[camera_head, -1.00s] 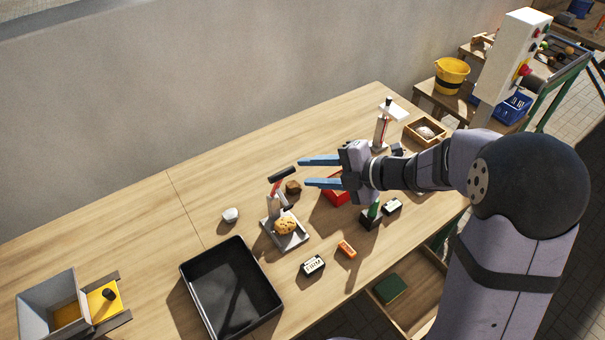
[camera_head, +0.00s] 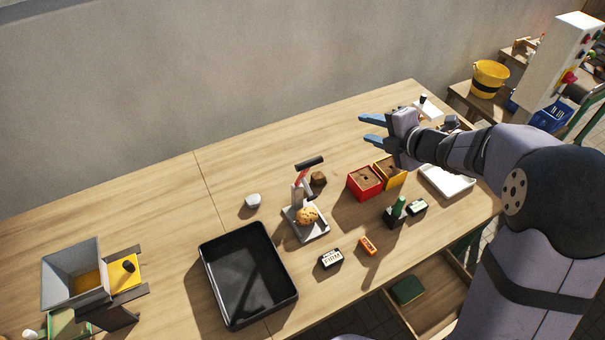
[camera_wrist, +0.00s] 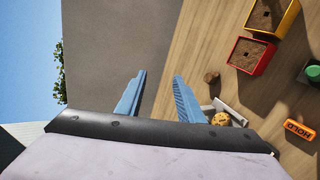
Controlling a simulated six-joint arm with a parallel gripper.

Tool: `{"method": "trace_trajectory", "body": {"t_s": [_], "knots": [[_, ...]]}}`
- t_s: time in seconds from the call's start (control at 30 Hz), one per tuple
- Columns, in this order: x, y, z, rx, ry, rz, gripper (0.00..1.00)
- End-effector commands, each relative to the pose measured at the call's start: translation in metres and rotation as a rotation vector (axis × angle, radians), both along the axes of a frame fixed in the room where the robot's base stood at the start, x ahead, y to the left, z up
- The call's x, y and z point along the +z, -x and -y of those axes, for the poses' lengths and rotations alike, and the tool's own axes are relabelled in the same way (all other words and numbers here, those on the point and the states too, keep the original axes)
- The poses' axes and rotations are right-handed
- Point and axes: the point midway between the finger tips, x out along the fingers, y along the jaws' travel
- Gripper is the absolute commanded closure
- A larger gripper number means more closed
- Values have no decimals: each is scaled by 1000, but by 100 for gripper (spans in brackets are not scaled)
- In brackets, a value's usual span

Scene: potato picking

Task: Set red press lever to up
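The press (camera_head: 306,220) stands mid-table, with a grey base plate, a grey upright and a red lever (camera_head: 302,177) ending in a black bar handle (camera_head: 310,162). The lever slants upward from the upright. A potato (camera_head: 307,216) sits on the press plate. My gripper (camera_head: 361,129) is open and empty, above the table to the upper right of the press, clear of the lever. In the wrist view, my gripper's blue fingers (camera_wrist: 160,76) are spread apart, and the press (camera_wrist: 228,112) is partly hidden behind the right finger.
A black tray (camera_head: 287,289) lies front left of the press. Red (camera_head: 366,192) and yellow (camera_head: 397,180) soil boxes stand to its right.

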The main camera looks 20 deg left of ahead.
Motion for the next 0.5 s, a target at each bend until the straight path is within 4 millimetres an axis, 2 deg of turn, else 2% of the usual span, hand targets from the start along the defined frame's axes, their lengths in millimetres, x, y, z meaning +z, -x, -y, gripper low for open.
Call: {"method": "trace_trajectory", "body": {"t_s": [0.03,0.1,0.23,0.37,0.5], "knots": [[1,-24,8,-69,38,38,66],[4,-53,25,-182,99,75,66],[3,-89,54,-367,209,72,66],[-9,-99,71,-502,301,-22,66],[-32,-84,64,-553,373,-201,66]]}}
